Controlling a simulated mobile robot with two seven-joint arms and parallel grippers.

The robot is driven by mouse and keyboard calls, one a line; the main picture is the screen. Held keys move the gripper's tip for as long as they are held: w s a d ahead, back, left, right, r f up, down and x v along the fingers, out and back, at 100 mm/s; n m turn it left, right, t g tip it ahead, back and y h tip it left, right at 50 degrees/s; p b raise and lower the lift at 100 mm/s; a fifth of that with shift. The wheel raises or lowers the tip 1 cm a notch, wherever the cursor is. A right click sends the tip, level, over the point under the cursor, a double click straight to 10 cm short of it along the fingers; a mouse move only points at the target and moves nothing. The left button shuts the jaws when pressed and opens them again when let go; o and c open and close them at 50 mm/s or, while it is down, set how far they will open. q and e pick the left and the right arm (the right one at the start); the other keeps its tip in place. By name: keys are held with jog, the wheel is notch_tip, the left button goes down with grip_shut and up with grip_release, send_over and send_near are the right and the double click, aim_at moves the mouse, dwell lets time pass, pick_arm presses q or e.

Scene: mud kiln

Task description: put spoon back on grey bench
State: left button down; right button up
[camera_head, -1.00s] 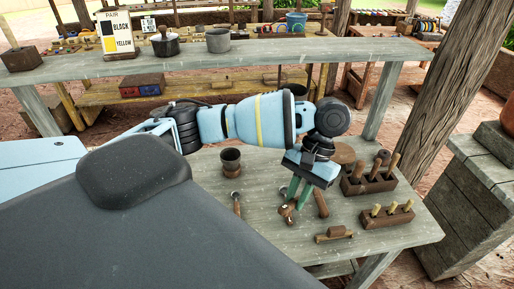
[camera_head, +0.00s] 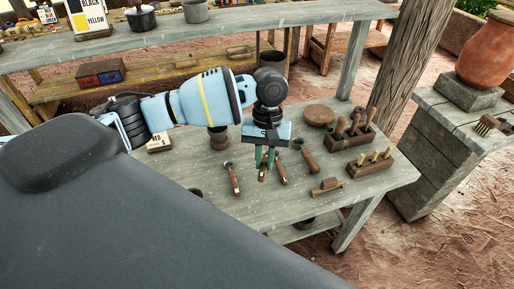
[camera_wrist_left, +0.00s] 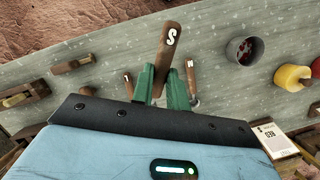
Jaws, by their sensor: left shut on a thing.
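My left gripper (camera_head: 265,158) is shut on a brown wooden handle marked S, which I take as the spoon (camera_wrist_left: 170,55). In the wrist view the handle stands out between the green fingers (camera_wrist_left: 165,85); the other end is hidden. In the head view the held piece shows small below the fingertips, over the grey bench (camera_head: 215,207). I cannot tell whether it touches the bench top. One wooden-handled tool (camera_head: 234,180) lies to its left and two others (camera_head: 281,173) (camera_head: 306,156) to its right. My right gripper is not in view.
A round wooden disc (camera_head: 319,115) lies behind. A dark cup (camera_head: 218,138) stands to the left.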

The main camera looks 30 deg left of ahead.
pick_arm(q)
jog(key=w+a+f+n+t+y, duration=0.1)
jog(key=w+a+f+n+t, duration=0.1)
jog(key=w+a+f+n, duration=0.2)
jog(key=shift+w+a+f+n+t, duration=0.4)
jog(key=shift+w+a+n, duration=0.45)
jog(key=shift+w+n, duration=0.2)
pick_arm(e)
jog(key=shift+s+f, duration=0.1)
